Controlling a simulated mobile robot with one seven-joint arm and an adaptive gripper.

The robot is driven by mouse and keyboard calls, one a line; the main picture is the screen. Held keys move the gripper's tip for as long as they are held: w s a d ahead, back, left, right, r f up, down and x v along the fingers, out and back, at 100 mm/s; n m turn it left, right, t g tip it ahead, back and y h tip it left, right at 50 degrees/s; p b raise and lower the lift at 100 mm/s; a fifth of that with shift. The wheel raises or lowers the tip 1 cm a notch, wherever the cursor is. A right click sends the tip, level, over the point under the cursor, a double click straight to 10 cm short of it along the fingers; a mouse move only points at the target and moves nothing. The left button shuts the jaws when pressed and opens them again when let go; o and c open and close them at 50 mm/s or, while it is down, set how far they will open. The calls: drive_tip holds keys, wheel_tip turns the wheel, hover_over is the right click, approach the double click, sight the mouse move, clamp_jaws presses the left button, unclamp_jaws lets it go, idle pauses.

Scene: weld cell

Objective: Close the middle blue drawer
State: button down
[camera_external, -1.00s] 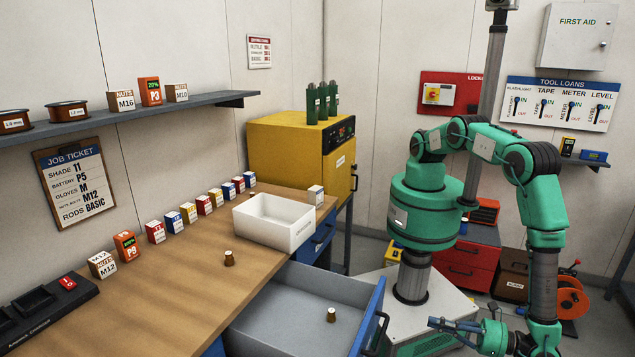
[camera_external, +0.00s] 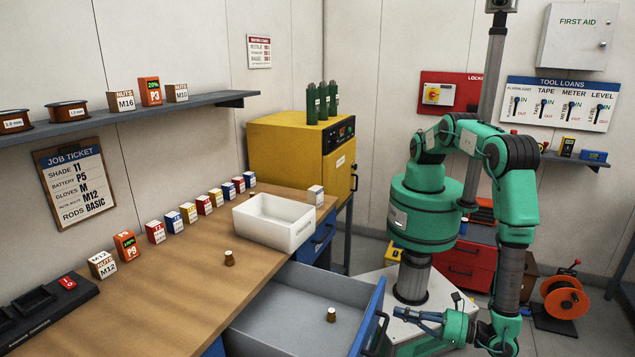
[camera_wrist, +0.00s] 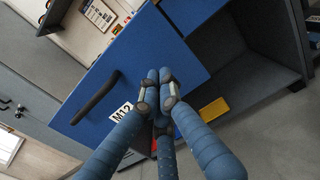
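The blue drawer (camera_external: 290,308) under the workbench is pulled well out. In the wrist view the blue front (camera_wrist: 185,48) carries a dark handle (camera_wrist: 95,98) and a label reading M12, partly covered by a finger. My gripper (camera_external: 400,313) is just right of the drawer front, fingers pointing left at it. In the wrist view the blue fingers (camera_wrist: 158,82) are together and empty, in front of the panel; contact cannot be told.
A white bin (camera_external: 272,225) and a row of small boxes stand on the wooden workbench (camera_external: 190,285). Another blue drawer front (camera_external: 322,240) sits farther back, beside the yellow cabinet (camera_external: 290,150). A dark open compartment (camera_wrist: 245,60) shows beside the blue panel in the wrist view.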

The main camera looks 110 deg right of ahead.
sight(380, 307)
drive_tip(key=shift+x, duration=1.8)
drive_tip(key=shift+w+d, duration=0.1)
drive_tip(key=shift+w, duration=0.05)
drive_tip(key=x, duration=3.3)
drive_tip(key=shift+w+d+f, duration=0.1)
drive_tip(key=v, duration=1.4)
drive_tip(key=shift+p, duration=0.4)
